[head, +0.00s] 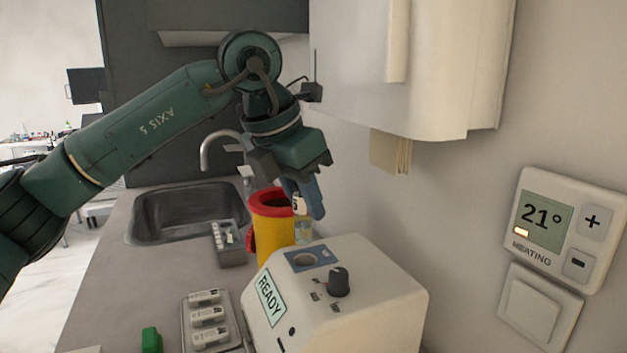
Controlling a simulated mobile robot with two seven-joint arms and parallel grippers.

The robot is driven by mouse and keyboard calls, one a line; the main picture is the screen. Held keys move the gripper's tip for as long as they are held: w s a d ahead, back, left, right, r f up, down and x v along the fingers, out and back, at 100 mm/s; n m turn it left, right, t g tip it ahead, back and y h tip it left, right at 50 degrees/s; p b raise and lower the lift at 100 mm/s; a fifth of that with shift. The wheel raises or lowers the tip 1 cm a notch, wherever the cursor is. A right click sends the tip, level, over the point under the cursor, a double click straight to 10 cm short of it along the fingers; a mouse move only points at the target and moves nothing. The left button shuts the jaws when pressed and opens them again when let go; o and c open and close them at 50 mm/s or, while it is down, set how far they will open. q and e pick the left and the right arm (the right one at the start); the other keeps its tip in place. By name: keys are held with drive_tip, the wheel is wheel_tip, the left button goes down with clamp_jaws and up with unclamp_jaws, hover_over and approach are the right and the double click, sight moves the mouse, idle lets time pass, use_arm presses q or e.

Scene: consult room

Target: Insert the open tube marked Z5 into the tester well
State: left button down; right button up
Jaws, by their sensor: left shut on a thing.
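My left gripper (312,207) points down above the tester and is shut on a tube (303,231). The tube hangs upright, with a pale label and a clear, greenish lower part. Only the end of its marking, like a 5, shows; a finger covers the rest and hides its top. The white tester (362,298) stands below, with a lit READY display and a dark knob. Its round well (304,259) is in a blue plate on top. The tube's lower end appears just behind or above the well; the gap is hard to judge. My right gripper is not in view.
A yellow bin with a red rim (272,228) stands behind the tester, close to the gripper. A grey rack (229,257), a tray with white cartridges (208,326) and a green object (151,340) are on the left. A sink (185,215) lies behind; the wall is at right.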

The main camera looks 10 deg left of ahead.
sight(306, 215)
use_arm(q)
drive_tip(key=shift+w, duration=0.35)
drive_tip(key=shift+s+f+b, duration=0.1)
drive_tip(key=shift+f+b, duration=0.85)
drive_tip(key=shift+f, duration=0.25)
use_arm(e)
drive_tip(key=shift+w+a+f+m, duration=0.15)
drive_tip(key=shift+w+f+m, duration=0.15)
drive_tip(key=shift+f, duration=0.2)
use_arm(q)
drive_tip(key=shift+f, duration=0.1)
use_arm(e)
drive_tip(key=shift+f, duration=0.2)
use_arm(q)
drive_tip(key=shift+f+b, duration=0.2)
drive_tip(key=shift+b, duration=0.1)
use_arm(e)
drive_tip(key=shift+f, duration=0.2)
